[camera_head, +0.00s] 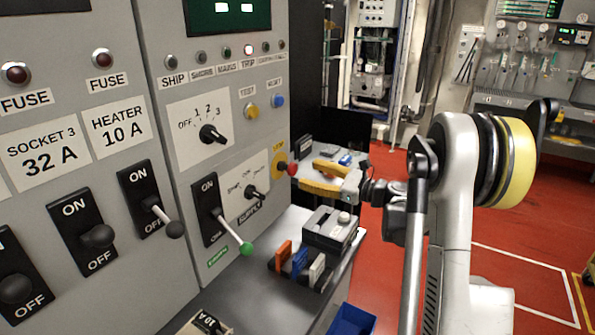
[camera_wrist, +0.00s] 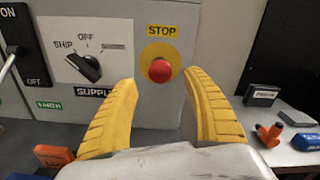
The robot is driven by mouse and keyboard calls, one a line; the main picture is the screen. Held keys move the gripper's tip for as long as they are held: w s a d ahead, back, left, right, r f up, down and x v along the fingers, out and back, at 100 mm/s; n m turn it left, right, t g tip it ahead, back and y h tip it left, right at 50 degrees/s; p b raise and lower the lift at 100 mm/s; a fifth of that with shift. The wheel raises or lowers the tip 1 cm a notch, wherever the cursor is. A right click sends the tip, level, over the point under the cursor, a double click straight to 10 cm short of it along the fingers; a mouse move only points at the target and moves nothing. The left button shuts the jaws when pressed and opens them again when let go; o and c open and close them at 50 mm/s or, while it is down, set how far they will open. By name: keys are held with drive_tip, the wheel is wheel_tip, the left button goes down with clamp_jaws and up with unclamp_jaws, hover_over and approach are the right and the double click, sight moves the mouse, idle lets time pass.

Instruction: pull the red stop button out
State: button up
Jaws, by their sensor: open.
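The red stop button (camera_wrist: 160,71) sits on a round yellow plate (camera_wrist: 161,51) under a yellow STOP label (camera_wrist: 162,31) on the grey panel. In the wrist view it lies between and beyond the two yellow fingers of my gripper (camera_wrist: 159,90), which are spread wide and hold nothing. In the head view the red button (camera_head: 292,169) sticks out from the panel's right edge. My gripper (camera_head: 312,178) is there just to the right of it. Whether a finger touches the button cannot be told.
The SUPPLY rotary switch (camera_wrist: 90,66) is left of the button. Below stands a bench with a grey device (camera_head: 330,229) and coloured blocks (camera_head: 298,262). A lever with a green knob (camera_head: 246,248) sticks out of the panel. Small items lie on the shelf right of my gripper.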

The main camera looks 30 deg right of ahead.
drive_tip(key=v, duration=0.6)
drive_tip(key=shift+s, duration=0.1)
drive_tip(key=s+a+n+g+h, duration=0.2)
drive_tip(key=s+a+n+g, duration=0.15)
drive_tip(key=a+n, duration=0.45)
drive_tip(key=s+a+n+g+h, duration=0.25)
drive_tip(key=s+a, duration=0.25)
drive_tip(key=a, duration=0.7)
drive_tip(key=s+a+f+n+g+h, duration=0.1)
drive_tip(key=s+n+h, duration=0.1)
drive_tip(key=s+n, duration=0.6)
drive_tip(key=s+a+f+n+h, duration=0.1)
drive_tip(key=s+f+n+h, duration=0.1)
drive_tip(key=s+n, duration=0.5)
drive_tip(key=s+h, duration=0.1)
drive_tip(key=s, duration=0.2)
drive_tip(key=shift+s+a+f+n+g, duration=0.15)
drive_tip(key=shift+a+f+n+g, duration=0.1)
drive_tip(key=shift+f+n+g, duration=0.15)
drive_tip(key=shift+h, duration=0.25)
